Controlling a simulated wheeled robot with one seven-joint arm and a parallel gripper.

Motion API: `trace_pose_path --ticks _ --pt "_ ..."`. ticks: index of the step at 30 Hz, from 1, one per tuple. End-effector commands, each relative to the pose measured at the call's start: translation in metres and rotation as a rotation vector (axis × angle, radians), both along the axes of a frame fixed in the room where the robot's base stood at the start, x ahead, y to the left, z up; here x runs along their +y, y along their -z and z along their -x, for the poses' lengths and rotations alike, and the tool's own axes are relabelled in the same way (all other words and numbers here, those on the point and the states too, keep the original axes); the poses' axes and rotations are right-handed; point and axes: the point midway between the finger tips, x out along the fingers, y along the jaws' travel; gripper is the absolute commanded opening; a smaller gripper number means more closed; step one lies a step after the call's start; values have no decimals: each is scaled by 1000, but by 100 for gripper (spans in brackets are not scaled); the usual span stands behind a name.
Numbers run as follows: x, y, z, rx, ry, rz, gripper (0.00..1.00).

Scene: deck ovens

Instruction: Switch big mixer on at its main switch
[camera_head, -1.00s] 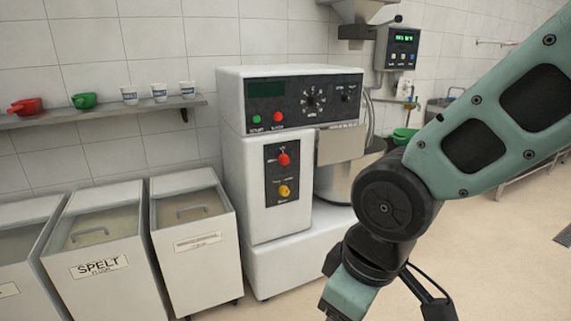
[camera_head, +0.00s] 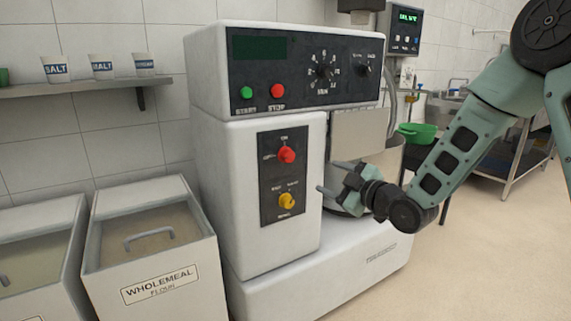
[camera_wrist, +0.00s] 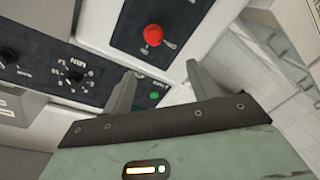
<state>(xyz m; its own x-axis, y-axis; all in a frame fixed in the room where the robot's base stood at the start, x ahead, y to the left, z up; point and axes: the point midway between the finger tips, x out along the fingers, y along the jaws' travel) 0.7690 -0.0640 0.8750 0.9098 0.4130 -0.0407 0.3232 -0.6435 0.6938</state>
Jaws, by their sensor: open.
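The big mixer (camera_head: 245,190) is a white cabinet with black panels on its front. Its red rotary main switch (camera_head: 286,154) is on the lower black panel (camera_head: 270,180), with ON above it and a label to its left. The knob's exact setting is too small to read. My gripper (camera_head: 335,180) is open and empty, right of the lower panel and apart from the knob. In the wrist view my gripper's open fingers (camera_wrist: 160,72) point toward the panel, with the red switch (camera_wrist: 153,35) beyond and between them.
A yellow knob (camera_head: 287,200) sits just below the red one. The upper panel carries a green button (camera_head: 246,93), a red button (camera_head: 278,91) and dials (camera_head: 323,71). The mixer bowl (camera_head: 395,155) is behind my gripper. Flour bins (camera_head: 150,250) stand at left. Open floor lies at right.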

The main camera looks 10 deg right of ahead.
Motion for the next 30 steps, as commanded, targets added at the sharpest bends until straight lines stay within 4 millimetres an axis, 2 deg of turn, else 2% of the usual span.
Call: trace_pose_path --ticks 3,8,24,30 --pt "-7 1 -3 -42 6 -2 59" --pt "-2 0 -16 -48 5 -3 59" --pt "43 1 -115 -43 7 -5 59" --pt "56 1 -145 -44 7 -4 59"
